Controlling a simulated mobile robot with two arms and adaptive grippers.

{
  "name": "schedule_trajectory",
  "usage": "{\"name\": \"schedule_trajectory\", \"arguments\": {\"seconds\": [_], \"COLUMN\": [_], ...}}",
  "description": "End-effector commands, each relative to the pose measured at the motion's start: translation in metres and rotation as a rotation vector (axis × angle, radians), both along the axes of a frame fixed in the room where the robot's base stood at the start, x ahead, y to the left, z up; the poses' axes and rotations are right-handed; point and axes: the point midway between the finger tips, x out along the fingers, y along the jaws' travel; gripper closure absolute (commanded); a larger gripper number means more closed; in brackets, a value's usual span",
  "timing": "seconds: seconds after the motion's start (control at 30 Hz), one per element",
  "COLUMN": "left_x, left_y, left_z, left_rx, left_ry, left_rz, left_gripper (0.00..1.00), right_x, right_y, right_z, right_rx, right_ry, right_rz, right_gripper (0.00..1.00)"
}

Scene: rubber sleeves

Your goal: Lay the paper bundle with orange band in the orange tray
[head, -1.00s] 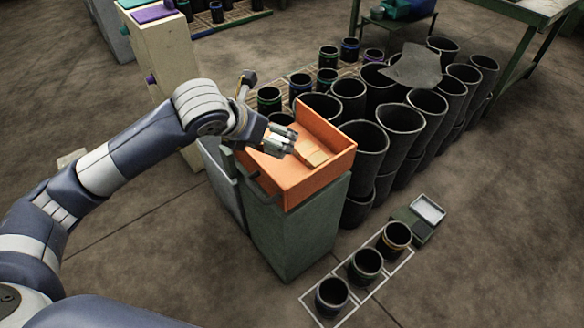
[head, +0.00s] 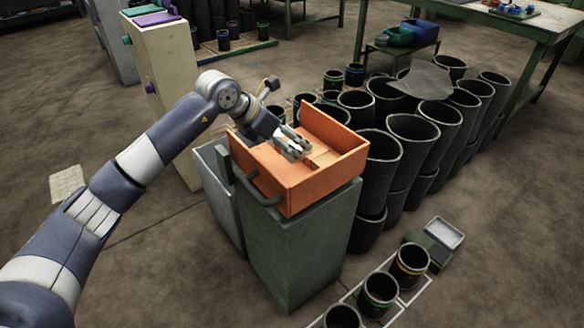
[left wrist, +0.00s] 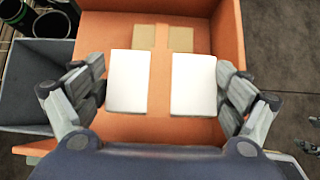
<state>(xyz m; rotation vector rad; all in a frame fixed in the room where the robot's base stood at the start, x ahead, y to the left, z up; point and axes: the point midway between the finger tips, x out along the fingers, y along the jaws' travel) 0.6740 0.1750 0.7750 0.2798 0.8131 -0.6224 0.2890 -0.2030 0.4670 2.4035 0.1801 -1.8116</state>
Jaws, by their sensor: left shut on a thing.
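The paper bundle with orange band (left wrist: 130,85) is white, with an orange strip across its middle. My left gripper (head: 296,151) is shut on it; in the left wrist view the fingers (left wrist: 163,92) are on its two ends. The bundle is inside or just above the orange tray (head: 325,183); I cannot tell whether it touches the floor. In the head view my fingers mostly hide it. A tan banded bundle (left wrist: 145,37) lies in the tray beyond the white one; it also shows in the head view (head: 326,160).
The tray stands on a green cabinet (head: 305,250), with a grey bin (head: 216,180) at its left. Several black sleeves (head: 370,160) crowd the right side. A cream cabinet (head: 160,90) stands behind my arm. More banded sleeves (head: 380,290) stand on the floor in front.

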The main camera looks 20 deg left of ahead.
Motion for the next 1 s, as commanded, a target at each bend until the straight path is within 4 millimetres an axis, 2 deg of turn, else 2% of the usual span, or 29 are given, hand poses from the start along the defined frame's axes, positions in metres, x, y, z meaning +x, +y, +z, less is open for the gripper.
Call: {"name": "schedule_trajectory", "arguments": {"seconds": [0.03,0.1,0.37,0.57,1.0], "left_x": [-0.001,-0.001,-0.001,-0.001,0.000], "left_y": [0.000,0.000,0.000,0.000,0.000], "left_z": [-0.014,-0.026,-0.048,-0.077,-0.082], "left_rx": [0.000,-0.001,0.000,0.000,0.000], "left_ry": [0.005,0.005,0.002,0.004,0.000], "left_rz": [0.001,0.001,0.001,0.002,0.001], "left_gripper": [0.38,0.38,0.38,0.38,0.38], "right_x": [-0.001,-0.001,-0.004,-0.007,-0.008], "right_y": [0.000,-0.001,-0.001,-0.002,-0.002], "right_z": [0.004,0.011,0.024,0.039,0.045], "right_rx": [0.000,0.001,0.001,0.001,0.001], "right_ry": [-0.004,-0.008,-0.012,-0.022,-0.024], "right_rz": [0.000,-0.001,-0.002,-0.002,-0.003], "right_gripper": [0.26,0.26,0.26,0.26,0.26]}}
